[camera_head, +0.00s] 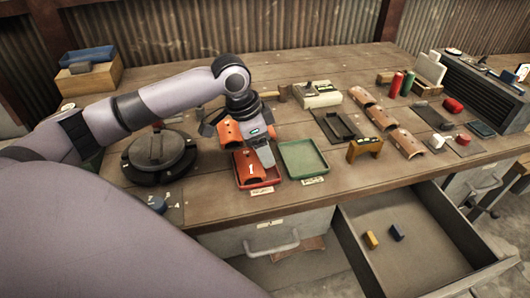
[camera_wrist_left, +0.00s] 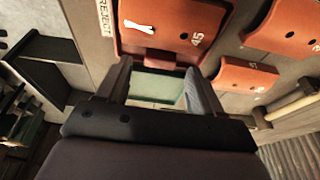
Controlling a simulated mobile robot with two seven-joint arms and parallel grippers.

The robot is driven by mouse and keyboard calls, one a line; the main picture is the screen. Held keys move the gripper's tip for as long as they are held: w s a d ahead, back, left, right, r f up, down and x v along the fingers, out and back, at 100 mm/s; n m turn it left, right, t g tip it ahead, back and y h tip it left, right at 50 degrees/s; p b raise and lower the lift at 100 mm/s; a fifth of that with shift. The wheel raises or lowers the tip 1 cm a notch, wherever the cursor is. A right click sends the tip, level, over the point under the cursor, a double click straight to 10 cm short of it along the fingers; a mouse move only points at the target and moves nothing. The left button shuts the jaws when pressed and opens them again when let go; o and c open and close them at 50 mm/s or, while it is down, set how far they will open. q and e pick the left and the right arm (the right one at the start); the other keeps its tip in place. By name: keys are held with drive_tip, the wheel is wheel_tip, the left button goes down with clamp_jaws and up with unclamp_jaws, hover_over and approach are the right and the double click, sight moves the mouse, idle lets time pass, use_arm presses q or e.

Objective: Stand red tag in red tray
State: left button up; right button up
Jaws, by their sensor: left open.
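The red tray (camera_head: 277,179) sits near the front edge of the bench. An orange-red curved tag (camera_head: 250,165) lies in it, partly hidden by my left gripper. My left gripper (camera_head: 238,145) points down over the back of the tray, its jaws apart. Another orange-red piece (camera_head: 229,132) shows beside its fingers; I cannot tell whether they touch. In the left wrist view my gripper (camera_wrist_left: 158,72) is open, with a pale green surface (camera_wrist_left: 155,88) seen between its fingers. A red tag marked 45 (camera_wrist_left: 175,20) lies just beyond the fingertips.
A green tray (camera_head: 322,172) stands right of the red one. A round black fixture (camera_head: 150,178) is at left. Several orange-brown curved tags (camera_head: 405,143) line the bench at right. An open drawer (camera_head: 410,255) juts out below. A REJECT label (camera_wrist_left: 105,18) shows in the left wrist view.

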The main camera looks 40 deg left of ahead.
use_arm(q)
drive_tip(key=v, duration=0.9)
drive_tip(key=shift+r, duration=0.35)
drive_tip(key=shift+s+a, duration=0.1)
